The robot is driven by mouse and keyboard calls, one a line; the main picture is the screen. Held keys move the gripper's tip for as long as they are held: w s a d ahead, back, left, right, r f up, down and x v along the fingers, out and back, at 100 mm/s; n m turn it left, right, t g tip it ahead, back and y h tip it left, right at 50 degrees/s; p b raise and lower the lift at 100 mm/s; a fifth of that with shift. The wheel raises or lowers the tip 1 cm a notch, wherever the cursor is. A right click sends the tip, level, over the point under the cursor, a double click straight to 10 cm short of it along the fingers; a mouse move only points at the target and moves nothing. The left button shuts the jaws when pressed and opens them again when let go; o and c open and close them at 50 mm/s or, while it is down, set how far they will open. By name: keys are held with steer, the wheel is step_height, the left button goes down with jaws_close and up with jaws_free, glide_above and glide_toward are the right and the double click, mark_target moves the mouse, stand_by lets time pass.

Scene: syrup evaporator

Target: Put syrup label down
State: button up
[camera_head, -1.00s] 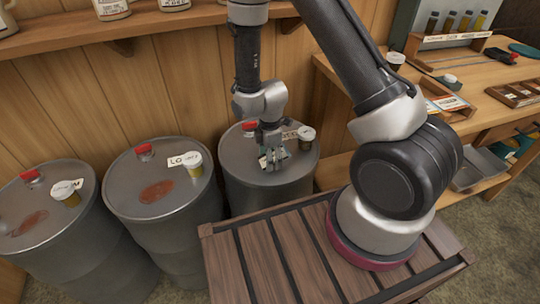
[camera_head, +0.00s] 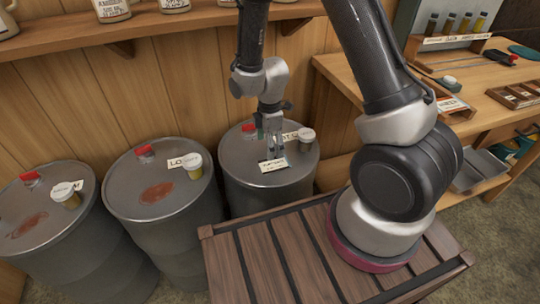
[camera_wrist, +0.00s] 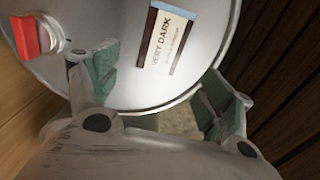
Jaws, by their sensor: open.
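The syrup label (camera_head: 273,165), a pale card with dark bands, lies on the lid of the rightmost drum (camera_head: 240,170). In the wrist view the label (camera_wrist: 166,42) reads "VERY DARK" and lies flat on the grey lid (camera_wrist: 120,85). My gripper (camera_head: 276,150) is just above and behind the label in the head view. In the wrist view my gripper (camera_wrist: 155,95) has its green-padded fingers spread wide with nothing between them. The label is clear of both fingers.
A red-capped bung (camera_wrist: 38,36) and a small sample jar (camera_head: 306,138) stand on the same lid. Two more drums (camera_head: 160,190) (camera_head: 45,205) with jars stand to the left. A shelf (camera_head: 160,22) runs above. A workbench (camera_head: 480,90) is at right.

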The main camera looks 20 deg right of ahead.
steer(key=s+d+r+m+t, duration=0.15)
steer(key=d+r+m, duration=0.25)
steer(key=r, duration=0.7)
steer(key=s+d+r+m, duration=0.2)
steer(key=d+r+m, duration=0.1)
steer(key=r, duration=0.8)
steer(key=s+d+r+m+t, duration=0.1)
steer(key=s+d+r+m, duration=0.3)
steer(key=s, duration=0.4)
steer(key=s+d+r+m+t, duration=0.1)
steer(key=s+d+r+m, duration=0.3)
steer(key=s+r+m, duration=0.3)
steer(key=shift+s+r+t, duration=0.35)
steer(key=shift+r, duration=0.1)
